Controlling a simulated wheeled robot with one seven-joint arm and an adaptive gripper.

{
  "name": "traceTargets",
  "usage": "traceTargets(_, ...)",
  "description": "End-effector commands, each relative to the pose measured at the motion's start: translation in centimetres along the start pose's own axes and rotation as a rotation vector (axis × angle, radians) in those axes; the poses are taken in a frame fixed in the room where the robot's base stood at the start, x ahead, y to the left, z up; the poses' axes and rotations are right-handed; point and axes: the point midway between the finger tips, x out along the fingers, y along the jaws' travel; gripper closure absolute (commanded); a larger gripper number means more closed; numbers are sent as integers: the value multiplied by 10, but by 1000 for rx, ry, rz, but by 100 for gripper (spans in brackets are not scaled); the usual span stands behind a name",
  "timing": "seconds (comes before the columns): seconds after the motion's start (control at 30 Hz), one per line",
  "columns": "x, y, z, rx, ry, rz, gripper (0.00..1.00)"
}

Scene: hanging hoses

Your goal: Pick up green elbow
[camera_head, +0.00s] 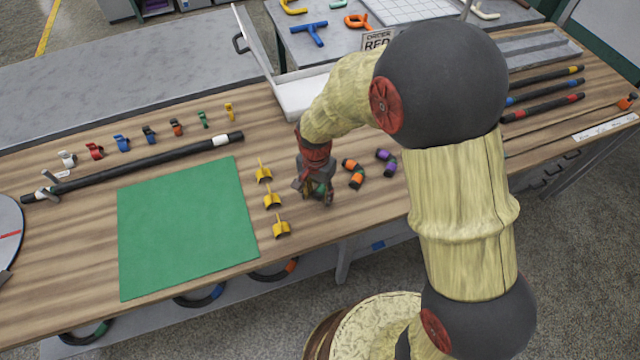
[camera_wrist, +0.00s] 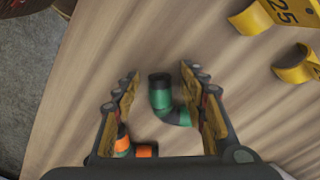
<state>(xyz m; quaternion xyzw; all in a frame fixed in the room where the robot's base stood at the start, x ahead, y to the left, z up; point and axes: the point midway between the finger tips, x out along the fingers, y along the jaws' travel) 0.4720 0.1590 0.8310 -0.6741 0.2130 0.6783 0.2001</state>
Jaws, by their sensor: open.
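The green elbow (camera_wrist: 166,99) lies on the wooden table. In the wrist view it is a green bent piece with black ends, between the two open fingers of my gripper (camera_wrist: 157,98) and nearer the right finger. I cannot tell whether a finger touches it. In the head view my gripper (camera_head: 317,192) points down over the table and hides most of the elbow; a little green (camera_head: 321,188) shows between the fingers.
A purple elbow (camera_head: 386,162) lies farther right. Several yellow clips (camera_head: 272,198) stand left of my gripper, beside a green mat (camera_head: 188,228). A black hose (camera_head: 140,167) lies behind the mat. A white tray (camera_head: 300,100) stands behind. The table's front edge is close.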

Motion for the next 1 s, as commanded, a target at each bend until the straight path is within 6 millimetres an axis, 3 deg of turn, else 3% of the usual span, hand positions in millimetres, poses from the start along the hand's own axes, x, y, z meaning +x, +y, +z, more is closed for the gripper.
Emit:
traceTargets(0.1,-1,0,0,0,0,0,58)
traceTargets(0.83,-1,0,0,0,0,0,99)
traceTargets(1.0,-1,0,0,0,0,0,100)
